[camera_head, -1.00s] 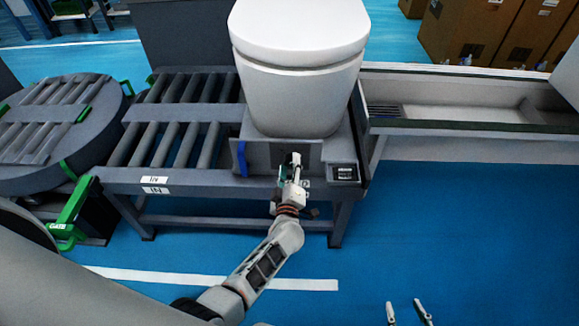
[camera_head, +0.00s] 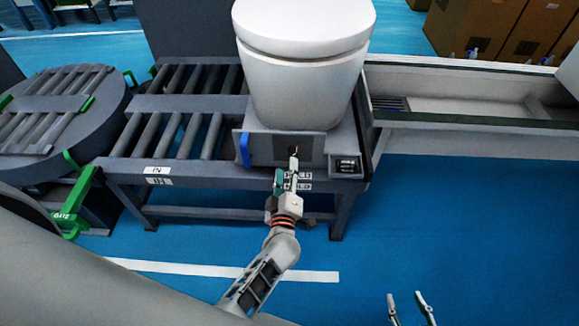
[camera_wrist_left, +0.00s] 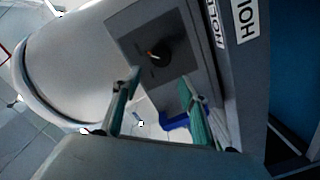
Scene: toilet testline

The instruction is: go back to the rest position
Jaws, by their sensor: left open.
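My left gripper (camera_head: 287,172) is open and empty, in front of the conveyor's grey front panel (camera_head: 268,149) and just below its small dark knob (camera_head: 295,150). In the left wrist view the two fingers of the left gripper (camera_wrist_left: 158,84) stand apart. The round knob (camera_wrist_left: 158,56) with an orange mark lies beyond them, on the dark panel (camera_wrist_left: 140,20). My right gripper (camera_head: 408,297) shows only its two separated fingertips at the bottom edge, open with nothing between them.
A white toilet (camera_head: 300,85) stands on the roller conveyor (camera_head: 165,135) above the panel. A blue handle (camera_head: 244,149) is at the panel's left. A round turntable (camera_head: 60,120) with a green gate (camera_head: 75,210) is at left. Blue floor (camera_head: 460,220) is clear at right.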

